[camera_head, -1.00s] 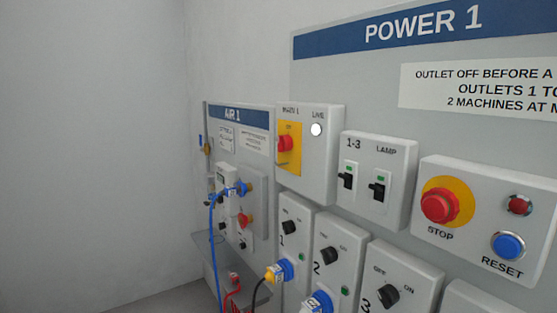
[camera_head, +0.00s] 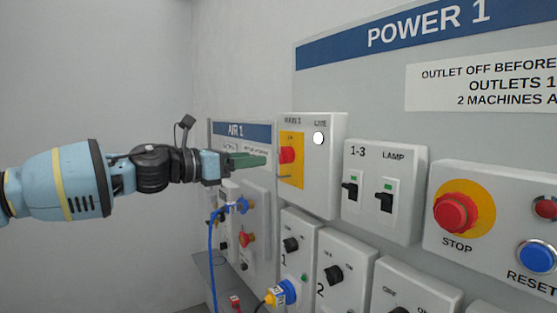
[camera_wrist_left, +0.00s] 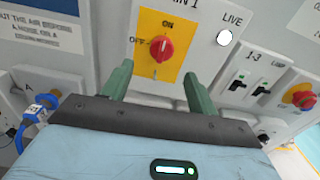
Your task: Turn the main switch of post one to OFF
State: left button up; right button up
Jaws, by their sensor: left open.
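The main switch is a red knob (camera_head: 287,155) on a yellow plate (camera_head: 292,178), on a light box at the left end of the POWER 1 board. In the left wrist view the knob (camera_wrist_left: 162,48) has ON above it and OFF to its left. Its pale mark appears to point up towards ON. A white LIVE lamp (camera_head: 318,138) is beside it. My left gripper (camera_head: 264,160) is open, its green fingers just left of the knob in the head view. In the wrist view the fingers (camera_wrist_left: 158,70) are spread below the knob, with nothing between them. My right gripper is out of view.
The AIR 1 board (camera_head: 241,130) with a blue hose (camera_head: 212,245) is behind and below my left arm. Lamp switches (camera_head: 385,198), a red STOP button (camera_head: 456,213) and outlet knobs (camera_head: 291,244) are close to the switch box. The left side is bare wall.

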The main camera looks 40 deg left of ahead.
aim_at(280, 154)
pick_arm(q)
jog(key=b+x, duration=0.1)
jog(key=x, duration=0.4)
jog(key=shift+w+d+r, duration=0.15)
jog(key=shift+w+d, duration=0.1)
jog(key=shift+w, duration=0.05)
jog(key=shift+w+d+r+b, duration=0.1)
jog(key=shift+w+d+b, duration=0.2)
jog(key=shift+w, duration=0.35)
jog(key=shift+w+d, duration=0.15)
jog(key=shift+w, duration=0.2)
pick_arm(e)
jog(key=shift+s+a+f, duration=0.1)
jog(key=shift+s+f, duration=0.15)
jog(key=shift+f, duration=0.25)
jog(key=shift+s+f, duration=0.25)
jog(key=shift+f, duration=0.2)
pick_arm(q)
jog(key=shift+r, duration=0.1)
jog(key=shift+c, duration=0.5)
jog(key=c, duration=0.9)
